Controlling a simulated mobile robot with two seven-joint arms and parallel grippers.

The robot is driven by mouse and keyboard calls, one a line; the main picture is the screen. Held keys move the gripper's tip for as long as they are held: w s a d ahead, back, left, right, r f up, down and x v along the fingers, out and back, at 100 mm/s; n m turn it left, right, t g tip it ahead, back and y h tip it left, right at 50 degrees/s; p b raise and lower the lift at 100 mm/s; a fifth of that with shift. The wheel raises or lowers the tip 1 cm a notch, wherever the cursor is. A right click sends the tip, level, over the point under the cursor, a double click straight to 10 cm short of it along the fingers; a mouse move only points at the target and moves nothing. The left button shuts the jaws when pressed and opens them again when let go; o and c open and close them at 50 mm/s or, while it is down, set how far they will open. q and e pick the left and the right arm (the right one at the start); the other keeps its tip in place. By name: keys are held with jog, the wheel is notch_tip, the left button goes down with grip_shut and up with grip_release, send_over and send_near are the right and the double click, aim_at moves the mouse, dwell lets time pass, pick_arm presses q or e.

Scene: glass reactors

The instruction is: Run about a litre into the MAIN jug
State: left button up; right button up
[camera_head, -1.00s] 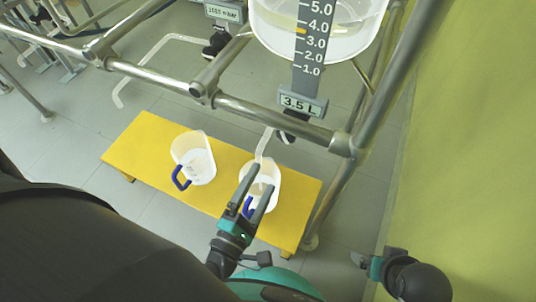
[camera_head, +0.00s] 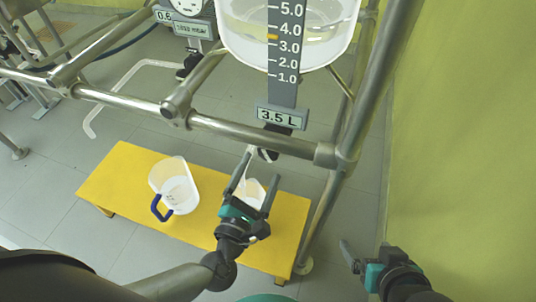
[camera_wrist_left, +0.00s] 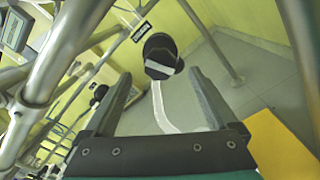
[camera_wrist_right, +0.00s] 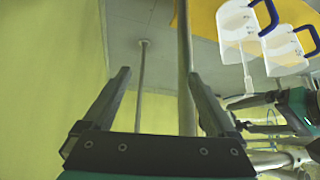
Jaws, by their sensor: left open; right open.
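The glass vessel (camera_head: 318,38) hangs at the top of the head view, part-filled with clear liquid; its scale plate (camera_head: 281,117) reads 3.5 L. A black valve knob (camera_wrist_left: 160,52) lies ahead between my left fingers, not touched, with a pale outlet tube (camera_wrist_left: 160,105) below. Two white jugs with blue handles stand on the yellow bench: one at left (camera_head: 178,187), the other under the tube (camera_head: 252,190), partly hidden by my left gripper. No MAIN label is readable. My left gripper (camera_head: 259,165) is open. My right gripper (camera_wrist_right: 155,78) is open and empty, low near the wall.
The yellow bench (camera_head: 115,185) has bare room at its left end. Steel frame tubes (camera_head: 250,135) cross above it, with an upright at right. Another pale tube (camera_head: 125,80) and a gauge (camera_head: 188,8) are at upper left. A green-yellow wall (camera_head: 460,130) bounds the right.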

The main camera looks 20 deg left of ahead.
aim_at(267, 155)
pick_arm(q)
jog(key=w, duration=0.3)
jog(key=shift+w+b, duration=0.4)
jog(key=shift+w+d, duration=0.1)
jog(key=shift+w, duration=0.95)
pick_arm(e)
jog(key=shift+w+a+t+y, duration=0.35)
jog(key=shift+w+a+t, duration=0.2)
jog(key=shift+a, duration=0.2)
jog(key=shift+w+a+t+y, duration=0.35)
jog(key=shift+w+a+t, duration=0.05)
jog(key=shift+a+t, duration=0.3)
pick_arm(q)
jog(key=shift+c, duration=0.4)
